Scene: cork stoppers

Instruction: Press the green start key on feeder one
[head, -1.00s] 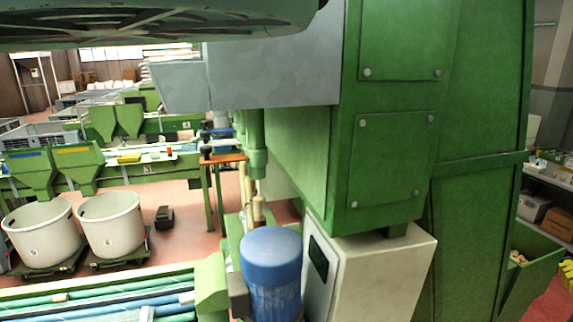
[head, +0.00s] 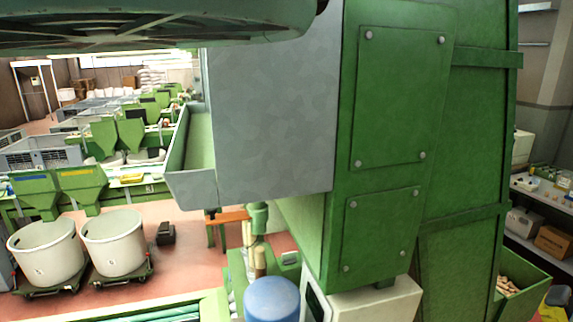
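The green start key of feeder one cannot be made out in the head view. A tall green machine (head: 395,110) with bolted panels stands close in front, with a grey sheet-metal housing (head: 270,120) on its left. Below it is a pale cabinet (head: 375,303) with a dark panel on its left face, cut off by the bottom edge. I cannot tell whether any of these is feeder one. My gripper is not in view.
A blue cylinder (head: 271,300) stands low in front of the machine. Two white tubs (head: 113,240) on wheeled bases stand at left, with red floor around them. Green hoppers (head: 82,180) line up behind. A green bin of corks (head: 522,285) and shelves (head: 545,195) are at right.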

